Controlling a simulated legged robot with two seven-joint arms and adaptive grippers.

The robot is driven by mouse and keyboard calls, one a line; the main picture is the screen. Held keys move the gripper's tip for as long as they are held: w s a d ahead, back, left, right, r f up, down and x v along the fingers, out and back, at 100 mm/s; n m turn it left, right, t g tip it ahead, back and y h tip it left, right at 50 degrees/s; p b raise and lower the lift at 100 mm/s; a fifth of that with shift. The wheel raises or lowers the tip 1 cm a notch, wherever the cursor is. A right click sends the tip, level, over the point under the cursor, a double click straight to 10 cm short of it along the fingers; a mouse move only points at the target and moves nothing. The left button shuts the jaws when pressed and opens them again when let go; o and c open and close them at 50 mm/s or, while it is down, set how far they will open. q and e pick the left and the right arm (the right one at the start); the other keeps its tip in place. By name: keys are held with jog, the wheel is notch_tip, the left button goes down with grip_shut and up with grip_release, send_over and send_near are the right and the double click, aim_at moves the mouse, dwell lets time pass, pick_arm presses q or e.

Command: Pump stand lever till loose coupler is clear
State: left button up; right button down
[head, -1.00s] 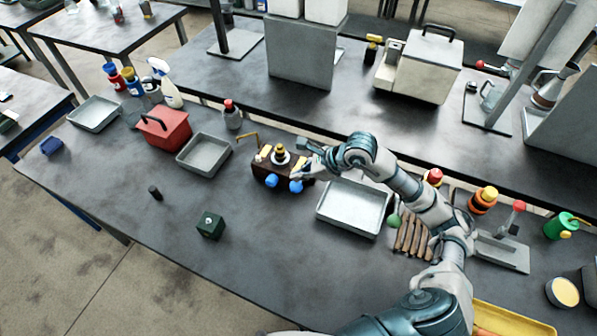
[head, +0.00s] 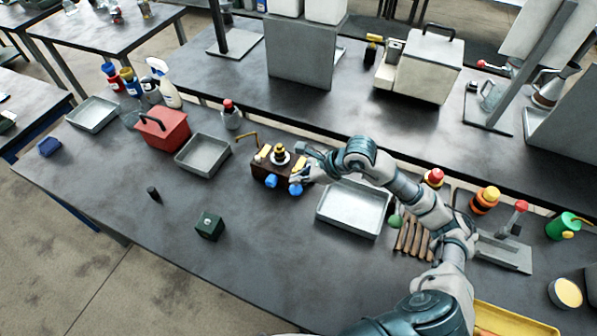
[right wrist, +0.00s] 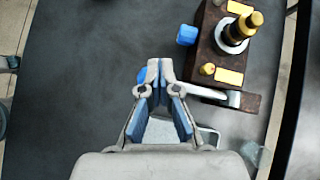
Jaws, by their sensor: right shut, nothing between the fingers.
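The stand (head: 265,170) is a dark brown block on the bench, with yellow plates, blue knobs and an upright black and brass coupler (head: 280,153). In the right wrist view the stand (right wrist: 207,50) is at upper right, with the coupler (right wrist: 243,28) on top. A pale metal lever (right wrist: 234,98) runs along its near side; its left end passes behind my finger. My right gripper (right wrist: 160,72) is shut and empty, its tips beside the lever and one blue knob (right wrist: 142,76); contact is unclear. In the head view it (head: 299,180) is at the stand's right. My left gripper is out of view.
Another tray (head: 203,172) and a red toolbox (head: 163,131) are to the left. A dark green block (head: 210,227) and a small black cylinder (head: 153,193) stand in front.

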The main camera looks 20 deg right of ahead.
jog(key=shift+s+a+f+b, duration=0.15)
jog(key=shift+f+b, duration=0.15)
jog(key=shift+f, duration=0.2)
dwell(0.8)
jog(key=shift+w+d+r+p, duration=0.3)
jog(key=shift+d+r+p, duration=0.15)
jog(key=shift+r, duration=0.55)
jog(key=shift+w+d+r+p, duration=0.35)
jog(key=shift+r+p, duration=0.25)
jog(key=shift+r, duration=0.35)
jog(key=shift+w+d+r+p, duration=0.3)
jog(key=shift+d+r+p, duration=0.15)
jog(key=shift+r, duration=0.55)
jog(key=r+p, duration=0.1)
jog(key=w+d+r+p, duration=0.1)
jog(key=r, duration=0.2)
jog(key=shift+w+d+r+p, duration=0.2)
jog(key=shift+r+p, duration=0.05)
jog(key=shift+p, duration=0.15)
